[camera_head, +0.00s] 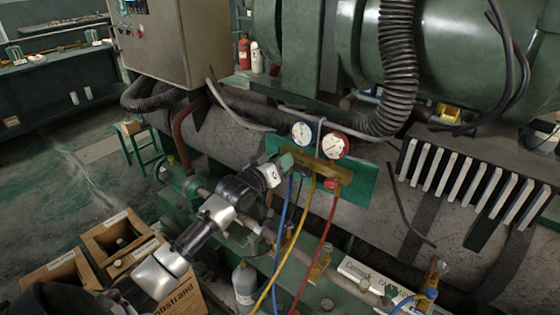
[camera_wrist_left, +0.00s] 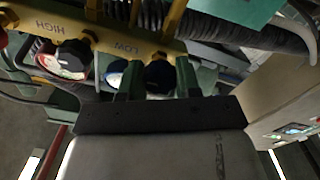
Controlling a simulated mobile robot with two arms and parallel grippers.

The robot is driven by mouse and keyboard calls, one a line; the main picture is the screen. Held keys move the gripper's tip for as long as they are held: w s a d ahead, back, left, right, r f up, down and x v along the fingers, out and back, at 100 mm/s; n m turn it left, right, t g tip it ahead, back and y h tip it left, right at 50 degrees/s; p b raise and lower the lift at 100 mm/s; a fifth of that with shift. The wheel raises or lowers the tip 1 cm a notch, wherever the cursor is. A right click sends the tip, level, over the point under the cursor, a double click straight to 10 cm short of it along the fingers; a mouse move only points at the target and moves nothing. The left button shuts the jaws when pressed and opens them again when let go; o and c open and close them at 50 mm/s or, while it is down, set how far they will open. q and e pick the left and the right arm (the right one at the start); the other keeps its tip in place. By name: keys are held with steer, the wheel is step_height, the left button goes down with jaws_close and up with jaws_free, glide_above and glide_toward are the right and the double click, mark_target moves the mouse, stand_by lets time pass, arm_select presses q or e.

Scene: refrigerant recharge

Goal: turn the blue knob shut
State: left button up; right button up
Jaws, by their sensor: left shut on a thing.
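The brass gauge manifold (camera_head: 320,178) is mounted on a green plate (camera_head: 361,187), with a blue-rimmed gauge (camera_head: 302,132) and a red-rimmed gauge (camera_head: 334,145) above it. My left gripper (camera_head: 284,163) is at the manifold's left end and hides the blue knob in the head view. In the left wrist view the knob (camera_wrist_left: 159,77) looks very dark and sits between the green fingers, beside the LOW lettering. The fingers are shut on it. The red knob (camera_head: 331,184) is at the manifold's right. My right gripper is not in view.
Blue (camera_head: 283,230), yellow (camera_head: 292,245) and red (camera_head: 318,250) hoses hang below the manifold. A thick ribbed hose (camera_head: 397,65) runs above right. A bench with bottles stands below; cardboard boxes (camera_head: 118,237) are at lower left. Open floor lies at the left.

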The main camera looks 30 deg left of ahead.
arm_select(q)
steer(key=shift+f, duration=0.15)
steer(key=o, duration=0.9)
steer(key=s, duration=0.3)
steer(key=s+b, duration=0.1)
steer(key=s, duration=0.7)
steer(key=shift+a+b, duration=0.3)
steer(key=shift+a, duration=0.1)
steer(key=shift+w, duration=0.1)
